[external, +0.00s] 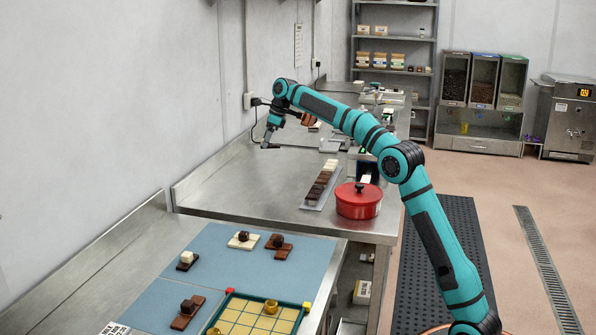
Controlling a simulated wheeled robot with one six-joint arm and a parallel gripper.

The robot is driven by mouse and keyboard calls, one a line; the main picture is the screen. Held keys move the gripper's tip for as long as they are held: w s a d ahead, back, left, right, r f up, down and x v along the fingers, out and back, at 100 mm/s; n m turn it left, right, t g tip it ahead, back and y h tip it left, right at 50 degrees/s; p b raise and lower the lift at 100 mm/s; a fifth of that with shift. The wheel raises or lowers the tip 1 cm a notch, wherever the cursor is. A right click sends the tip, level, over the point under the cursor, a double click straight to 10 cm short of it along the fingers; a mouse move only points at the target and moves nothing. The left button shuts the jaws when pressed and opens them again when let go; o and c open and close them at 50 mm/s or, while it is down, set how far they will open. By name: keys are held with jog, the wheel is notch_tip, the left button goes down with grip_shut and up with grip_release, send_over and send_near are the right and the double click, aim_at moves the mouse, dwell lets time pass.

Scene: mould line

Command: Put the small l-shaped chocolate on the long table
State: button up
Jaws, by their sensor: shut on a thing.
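My gripper (270,146) hangs over the left side of the far steel table (235,181), near the wall, pointing down. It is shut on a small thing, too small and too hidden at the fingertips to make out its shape. I cannot tell its exact height above the steel top. On the nearer table's blue mats (208,252) lie several chocolate pieces: a white one with a dark ball (243,240), a brown one (279,246), a dark one with a white block (187,260) and a brown one with a dark block (187,313). I cannot tell any as l-shaped.
A red lidded pot (358,205) and a tray of chocolate bars (309,202) stand on the far table's right. A yellow grid tray (253,322) lies at the front. Shelves (392,48) and dispensers (482,85) stand behind. The far table's left front is clear.

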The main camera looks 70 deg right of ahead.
aim_at(293, 165)
jog(key=s+d+f+m, duration=0.1)
jog(key=s+d+f, duration=0.1)
jog(key=d, duration=0.6)
jog(key=s+d+f+m+h, duration=0.1)
jog(key=s+d+m, duration=0.1)
jog(key=s+d, duration=0.3)
jog(key=d, duration=0.4)
jog(key=shift+d+f+m, duration=0.2)
jog(key=shift+f+m, duration=0.1)
jog(key=shift+f, duration=0.1)
jog(key=shift+f, duration=0.1)
jog(key=shift+f, duration=4.9)
jog(key=shift+f, duration=0.15)
jog(key=o, duration=1)
jog(key=v, duration=1.2)
jog(key=shift+s+a, duration=0.1)
jog(key=shift+a, duration=0.1)
